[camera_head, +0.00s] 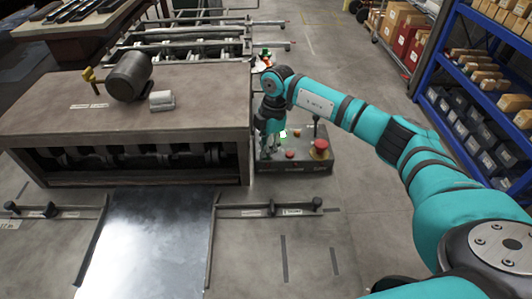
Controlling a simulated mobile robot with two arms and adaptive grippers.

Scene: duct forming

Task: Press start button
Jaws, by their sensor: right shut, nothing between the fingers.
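A dark control box (310,163) stands on the floor at the right side of the forming machine. No readable label shows which one is the start button. My right gripper (267,153) is shut and empty, pointing down over the left part of the box, left of the green square. It hides what lies beneath it, and I cannot tell whether it touches the box. My left gripper is out of view.
The forming machine (205,108) with a motor (129,76) on top fills the left. A shiny metal sheet (148,240) extends from its front. A blue shelf with bins (466,130) stands at the right. Open floor (300,225) lies before the box.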

